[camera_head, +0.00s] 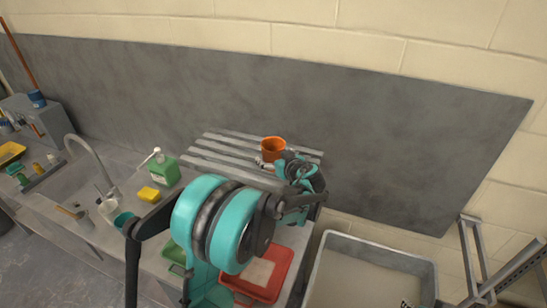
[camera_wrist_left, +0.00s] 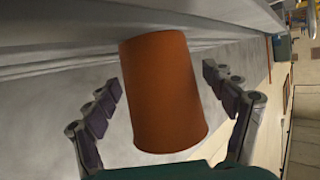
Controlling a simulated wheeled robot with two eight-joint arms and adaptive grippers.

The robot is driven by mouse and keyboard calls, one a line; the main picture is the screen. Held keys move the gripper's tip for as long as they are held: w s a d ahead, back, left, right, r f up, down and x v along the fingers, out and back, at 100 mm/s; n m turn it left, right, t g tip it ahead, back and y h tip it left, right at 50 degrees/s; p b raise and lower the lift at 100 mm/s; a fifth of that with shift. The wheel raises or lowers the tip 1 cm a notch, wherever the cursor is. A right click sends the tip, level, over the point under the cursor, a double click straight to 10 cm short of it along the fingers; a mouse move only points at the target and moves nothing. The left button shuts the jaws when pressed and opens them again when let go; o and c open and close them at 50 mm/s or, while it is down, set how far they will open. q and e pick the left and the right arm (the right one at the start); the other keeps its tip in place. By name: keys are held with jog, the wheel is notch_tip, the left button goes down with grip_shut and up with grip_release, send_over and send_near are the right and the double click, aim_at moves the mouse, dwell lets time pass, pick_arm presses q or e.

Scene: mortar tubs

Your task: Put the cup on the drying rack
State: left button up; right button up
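The orange cup (camera_head: 273,149) stands upright on the grey slatted drying rack (camera_head: 222,151), towards its right side. In the left wrist view the cup (camera_wrist_left: 165,90) fills the middle, its base touching or very close to the slats. My left gripper (camera_head: 277,162) is at the cup's near side. Its fingers are spread to either side of the cup, with a gap visible on each side, so it is open. The gripper hides the cup's lower right part in the head view. My right gripper is not in view.
A red tray (camera_head: 283,268) lies in front, partly behind my arm. A large grey tub (camera_head: 355,243) is at the lower right. The sink tap (camera_head: 92,150) is at the left.

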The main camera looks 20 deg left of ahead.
pick_arm(q)
jog(key=shift+r, duration=0.15)
jog(key=shift+s+d+r, duration=0.15)
jog(key=shift+d, duration=0.15)
jog(key=v, duration=1)
jog(key=shift+s+d+r+p, duration=0.2)
jog(key=shift+p, duration=0.15)
jog(key=shift+s+d, duration=0.15)
jog(key=shift+s, duration=0.1)
jog(key=s+d+f+m+h, duration=0.2)
jog(key=s+m+h, duration=0.1)
jog(key=s, duration=0.5)
jog(key=s+d+f+m+g+h, duration=0.1)
jog(key=s+d+f+m+h, duration=0.1)
jog(key=s, duration=0.6)
jog(key=s+d+f+m+h, duration=0.2)
jog(key=s+m+h, duration=0.3)
jog(key=s, duration=0.4)
jog(key=shift+g, duration=0.3)
